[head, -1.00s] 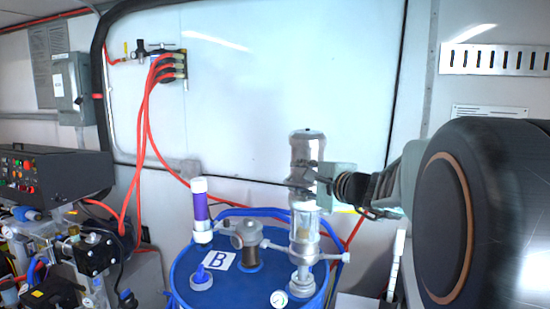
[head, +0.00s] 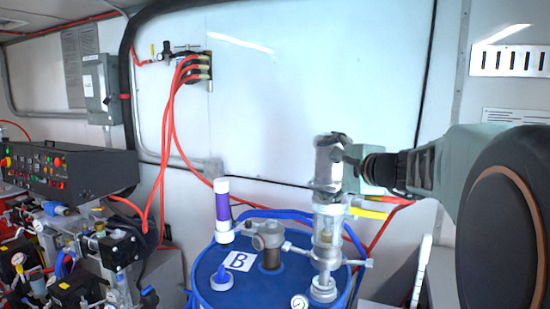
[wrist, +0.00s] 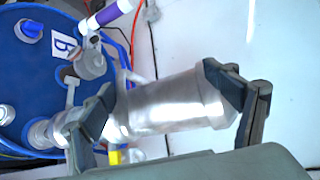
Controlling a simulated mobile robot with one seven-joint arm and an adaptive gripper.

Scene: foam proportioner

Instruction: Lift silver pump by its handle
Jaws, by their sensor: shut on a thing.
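The silver pump (head: 329,228) stands nearly upright on the blue drum (head: 215,265) in the head view. Its shiny upper cylinder also shows in the wrist view (wrist: 170,103), lying across the picture. My gripper (head: 343,158) is at the upper part of the pump, reaching in from the right. In the wrist view its two dark fingers (wrist: 166,97) lie at opposite ends of the silver cylinder, shut on the pump. The exact finger contacts are partly hidden. A yellow lever (head: 368,213) sticks out to the right below my gripper.
A purple and white tube (head: 222,210) and a smaller metal fitting (head: 268,240) stand on the drum left of the pump. Blue and red hoses run behind. A control panel (head: 65,170) and machinery fill the left. The white wall is close behind.

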